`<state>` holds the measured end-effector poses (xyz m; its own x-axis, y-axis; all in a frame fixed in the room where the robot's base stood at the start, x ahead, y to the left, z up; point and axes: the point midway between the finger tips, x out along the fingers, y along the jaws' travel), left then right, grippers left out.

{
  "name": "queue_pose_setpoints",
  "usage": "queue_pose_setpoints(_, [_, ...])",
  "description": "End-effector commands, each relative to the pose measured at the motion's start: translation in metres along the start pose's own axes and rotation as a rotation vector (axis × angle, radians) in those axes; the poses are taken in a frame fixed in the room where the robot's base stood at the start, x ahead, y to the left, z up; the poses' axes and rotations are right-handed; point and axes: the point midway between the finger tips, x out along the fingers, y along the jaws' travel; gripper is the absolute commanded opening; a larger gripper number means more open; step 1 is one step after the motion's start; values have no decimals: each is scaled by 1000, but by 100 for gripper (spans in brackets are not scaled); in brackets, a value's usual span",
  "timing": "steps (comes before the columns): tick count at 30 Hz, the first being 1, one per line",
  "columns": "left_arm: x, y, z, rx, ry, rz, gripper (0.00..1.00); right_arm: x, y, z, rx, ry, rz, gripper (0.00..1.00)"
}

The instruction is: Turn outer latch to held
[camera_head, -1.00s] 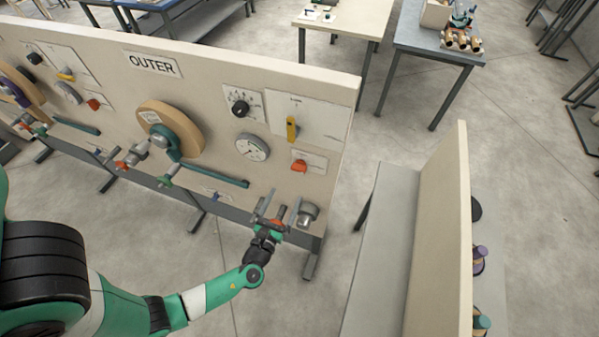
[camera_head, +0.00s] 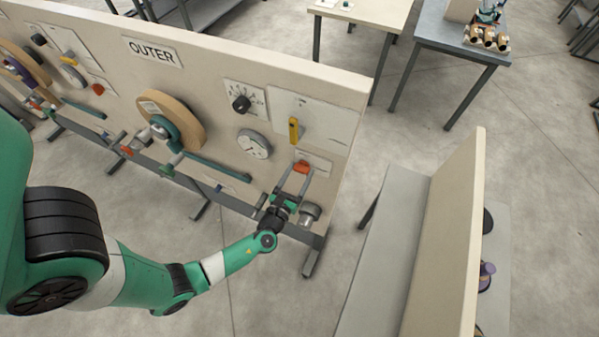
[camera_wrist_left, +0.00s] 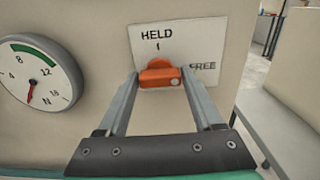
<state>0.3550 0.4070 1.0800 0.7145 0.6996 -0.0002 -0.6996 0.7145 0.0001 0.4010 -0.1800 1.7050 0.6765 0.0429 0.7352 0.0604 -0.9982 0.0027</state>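The outer latch is an orange-red handle (camera_wrist_left: 159,77) on a round base, on the panel under a label reading HELD above and FREE to its right. In the wrist view the handle lies roughly level, with a pale dot at its right end towards FREE. In the head view the latch (camera_head: 301,167) sits below the yellow lever. My left gripper (camera_head: 294,175) is open, its fingers reaching up to the latch. In the wrist view its fingertips (camera_wrist_left: 160,75) stand on either side of the handle; contact cannot be told. My right gripper is out of view.
A dial gauge (camera_wrist_left: 37,76) is left of the latch. The panel (camera_head: 205,67) also holds a black knob (camera_head: 241,104), a yellow lever (camera_head: 294,130) and a tan reel (camera_head: 188,112). A grey cylinder (camera_head: 311,211) sits below the latch. A bench (camera_head: 389,235) stands to the right.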

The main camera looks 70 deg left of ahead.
Motion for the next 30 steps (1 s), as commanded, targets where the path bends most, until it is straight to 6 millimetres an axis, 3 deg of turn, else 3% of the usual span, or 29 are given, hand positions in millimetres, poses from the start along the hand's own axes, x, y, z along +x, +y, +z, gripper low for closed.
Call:
queue_pose_setpoints(2, [0,0,0,0,0,0,51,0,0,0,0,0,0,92])
queue_pose_setpoints(9, [0,0,0,0,0,0,8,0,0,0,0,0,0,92])
queue_pose_setpoints(20, [0,0,-1,-50,-1,0,7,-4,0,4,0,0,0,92])
queue_pose_setpoints(30, [0,0,-3,-273,-2,-1,7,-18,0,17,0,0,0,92])
